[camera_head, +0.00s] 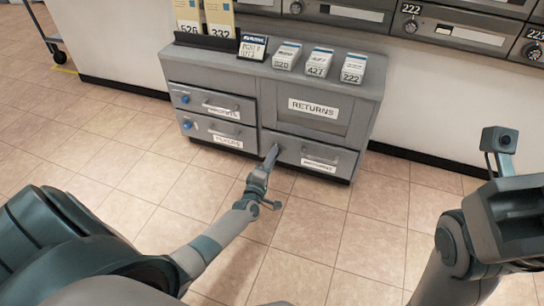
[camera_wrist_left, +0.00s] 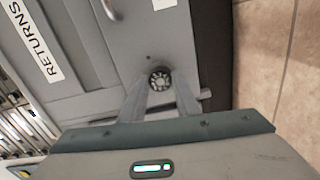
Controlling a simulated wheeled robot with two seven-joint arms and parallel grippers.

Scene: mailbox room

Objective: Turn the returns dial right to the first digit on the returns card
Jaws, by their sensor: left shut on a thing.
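My left gripper (camera_head: 272,155) reaches the lower right part of the grey cabinet (camera_head: 375,75), at the left edge of the lower right drawer front. In the left wrist view its two fingers (camera_wrist_left: 160,85) are closed around a small dark round dial (camera_wrist_left: 160,78) with pale marks on its face. The digit it is set to is too small to read. The gripper hides the dial in the head view. A black-framed card (camera_head: 252,47) stands on the cabinet top; its writing is too blurred to read surely.
The upper right front has a RETURNS label (camera_head: 314,108). Two left drawers have handles and blue knobs (camera_head: 186,99). Stacks of numbered envelopes (camera_head: 318,62) lie on top. Mailboxes (camera_head: 450,30) line the wall behind. The tiled floor in front is clear.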

